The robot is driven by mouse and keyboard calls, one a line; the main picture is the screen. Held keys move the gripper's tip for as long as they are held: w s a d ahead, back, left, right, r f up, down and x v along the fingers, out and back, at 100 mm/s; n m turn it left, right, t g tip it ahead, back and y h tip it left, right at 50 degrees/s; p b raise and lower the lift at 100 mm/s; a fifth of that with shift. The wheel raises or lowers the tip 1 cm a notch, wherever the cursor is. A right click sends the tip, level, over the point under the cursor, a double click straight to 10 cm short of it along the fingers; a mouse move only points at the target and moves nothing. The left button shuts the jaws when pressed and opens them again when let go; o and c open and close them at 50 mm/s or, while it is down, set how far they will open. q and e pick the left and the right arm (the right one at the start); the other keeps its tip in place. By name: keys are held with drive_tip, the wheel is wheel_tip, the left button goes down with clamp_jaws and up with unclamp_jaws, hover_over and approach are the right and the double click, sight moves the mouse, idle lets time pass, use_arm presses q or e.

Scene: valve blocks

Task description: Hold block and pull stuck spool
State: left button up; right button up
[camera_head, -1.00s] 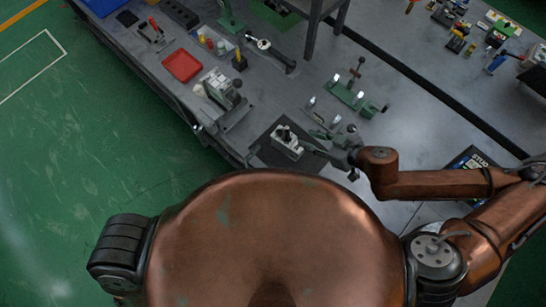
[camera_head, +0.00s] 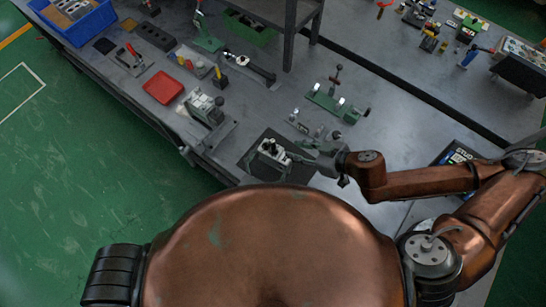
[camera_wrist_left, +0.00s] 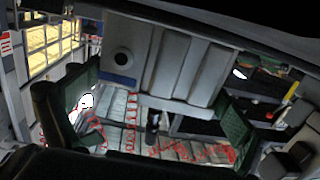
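A small pale grey valve block (camera_head: 271,151) with dark parts on top sits on a dark mat (camera_head: 251,169) near the bench's front edge in the head view. My right gripper (camera_head: 297,156) reaches in from the right, low at the block's right side. Its fingers are small and partly lost against the bench, so I cannot tell whether they touch or grip the block. The spool cannot be made out clearly.
A grey fixture (camera_head: 204,107), a red tray (camera_head: 163,87) and a green clamp fixture (camera_head: 334,103) stand on the bench beyond the block. A blue bin (camera_head: 75,20) is at the far left. Green floor (camera_head: 100,170) lies open left of the bench.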

use_arm(q)
drive_tip(key=c, duration=1.5)
